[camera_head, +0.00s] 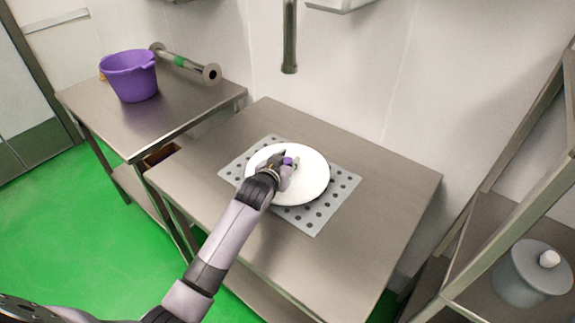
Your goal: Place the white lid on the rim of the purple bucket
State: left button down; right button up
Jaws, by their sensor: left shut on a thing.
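The white lid (314,178) is a round disc over the grey perforated mat on the near steel table. My left gripper (287,166) is at the middle of the lid and shut on it, seemingly at its handle, which the fingers mostly hide. I cannot tell whether the lid touches the mat or is slightly raised. The purple bucket (130,78) stands upright on the other steel table at the upper left, well away from the lid. Its top is open. My right gripper is not in view.
The perforated mat (318,217) lies on the near table (375,200). A metal pipe piece with a green band (185,64) lies right of the bucket on the left table (120,120). A gap separates the tables. A vertical pipe (290,40) hangs behind. A rack with a grey lidded pot (525,278) stands right.

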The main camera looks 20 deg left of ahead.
pick_arm(q)
jog(key=shift+f, duration=0.95)
jog(key=shift+f, duration=0.1)
jog(key=c, duration=1.3)
grip_release()
